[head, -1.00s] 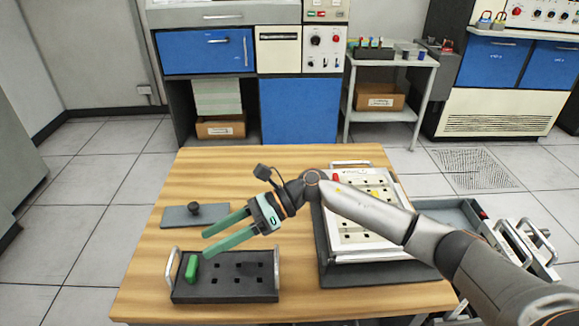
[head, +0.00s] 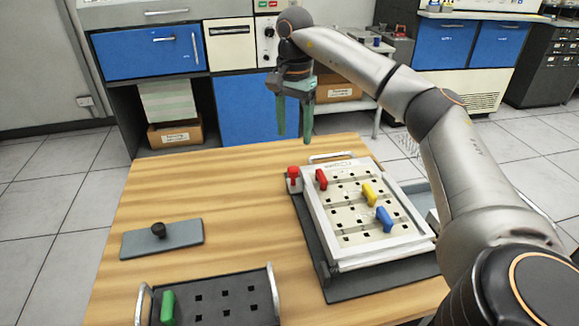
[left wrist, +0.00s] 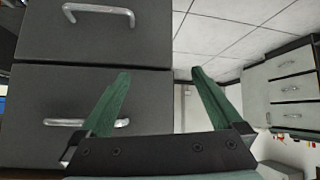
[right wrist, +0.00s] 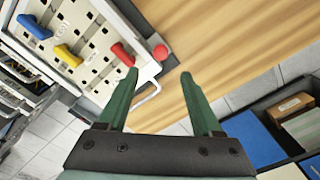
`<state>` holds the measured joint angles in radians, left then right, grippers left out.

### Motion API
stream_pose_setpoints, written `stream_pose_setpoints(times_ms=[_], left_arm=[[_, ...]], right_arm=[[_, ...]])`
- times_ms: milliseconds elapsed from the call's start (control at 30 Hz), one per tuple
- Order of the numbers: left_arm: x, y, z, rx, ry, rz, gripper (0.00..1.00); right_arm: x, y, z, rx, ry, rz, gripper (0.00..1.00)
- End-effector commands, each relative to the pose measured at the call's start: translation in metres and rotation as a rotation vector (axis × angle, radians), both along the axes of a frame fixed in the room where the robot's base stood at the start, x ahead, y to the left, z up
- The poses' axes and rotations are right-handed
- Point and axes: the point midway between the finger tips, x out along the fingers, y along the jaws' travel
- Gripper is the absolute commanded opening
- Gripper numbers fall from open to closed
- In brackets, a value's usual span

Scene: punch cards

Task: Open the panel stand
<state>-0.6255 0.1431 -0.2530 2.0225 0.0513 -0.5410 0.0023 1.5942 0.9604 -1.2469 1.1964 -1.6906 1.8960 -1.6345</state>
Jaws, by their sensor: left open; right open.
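The panel stand shows in the head view as a white panel (head: 351,240) on a dark base (head: 375,285), at the right of the wooden table. The panel lies nearly flat and carries red, yellow and blue pegs. A red knob (head: 293,174) is at its far left corner and a metal handle (head: 332,156) at its far edge. My right gripper (head: 294,136) is open and empty, pointing down above the table's far edge, apart from the knob. In the right wrist view the knob (right wrist: 160,52) appears just beyond the open fingers (right wrist: 160,76). My left gripper (left wrist: 160,75) is open and empty, facing drawers.
A dark tray (head: 225,305) with a green peg (head: 168,307) and metal handles stands at the table's front. A grey plate (head: 165,243) with a black knob lies at the left. Bare wood (head: 230,195) lies between the plate and stand.

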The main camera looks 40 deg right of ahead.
Motion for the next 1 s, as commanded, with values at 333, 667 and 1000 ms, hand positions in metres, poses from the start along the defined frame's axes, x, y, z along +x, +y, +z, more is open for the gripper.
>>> stream_pose_setpoints(times_ms=[333,667,1000], left_arm=[[-0.006,0.001,-0.012,0.001,0.005,0.001,1.00],[-0.005,0.004,-0.016,0.005,0.005,0.003,1.00],[-0.005,0.004,-0.015,0.006,0.006,0.004,1.00]], right_arm=[[-0.001,0.000,-0.074,0.002,0.003,0.000,0.67],[0.000,0.001,-0.103,0.003,-0.001,0.000,0.67],[0.000,0.001,-0.104,0.003,-0.001,0.000,0.59]])
